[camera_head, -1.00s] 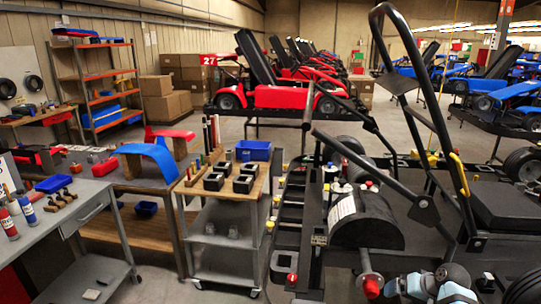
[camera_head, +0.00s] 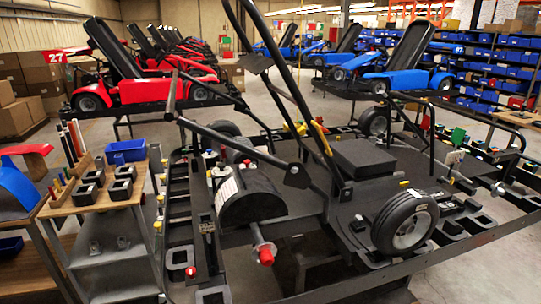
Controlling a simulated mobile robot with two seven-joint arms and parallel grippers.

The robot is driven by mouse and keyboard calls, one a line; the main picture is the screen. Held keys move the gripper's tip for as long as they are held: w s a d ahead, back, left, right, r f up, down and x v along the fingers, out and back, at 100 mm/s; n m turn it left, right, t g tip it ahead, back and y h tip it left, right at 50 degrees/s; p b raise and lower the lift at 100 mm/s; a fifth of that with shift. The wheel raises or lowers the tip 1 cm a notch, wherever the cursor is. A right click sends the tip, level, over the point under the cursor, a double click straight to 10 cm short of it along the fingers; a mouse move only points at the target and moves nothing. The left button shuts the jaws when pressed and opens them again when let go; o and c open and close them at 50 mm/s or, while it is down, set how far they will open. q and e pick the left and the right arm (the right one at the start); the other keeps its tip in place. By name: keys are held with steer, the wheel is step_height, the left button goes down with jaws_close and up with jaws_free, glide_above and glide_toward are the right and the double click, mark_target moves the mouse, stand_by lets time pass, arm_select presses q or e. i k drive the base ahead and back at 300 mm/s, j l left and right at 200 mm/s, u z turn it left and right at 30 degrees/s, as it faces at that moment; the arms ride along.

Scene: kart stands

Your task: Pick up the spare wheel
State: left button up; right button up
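A black wheel with a pale grey rim (camera_head: 405,222) is at the right front of the kart frame, its rim facing me. I cannot tell whether it is mounted or only resting there. Other black wheels show farther back, one at the back left (camera_head: 221,136) and one at the back right (camera_head: 373,122). An axle end with a red tip (camera_head: 265,254) sticks out at the front left with no wheel on it. I cannot tell which wheel is the spare. Neither gripper is in view.
The black kart stand (camera_head: 455,252) fills the middle and right, with bars rising above it. A cart with black trays and a blue bin (camera_head: 126,151) stands at its left. A red kart (camera_head: 135,88) and a blue kart (camera_head: 408,78) are behind. Blue-bin shelves (camera_head: 490,75) stand back right.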

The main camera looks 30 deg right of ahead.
mark_target(405, 225)
steer(key=z, duration=1.95)
steer(key=i+l, duration=0.7)
steer(key=i+u, duration=0.05)
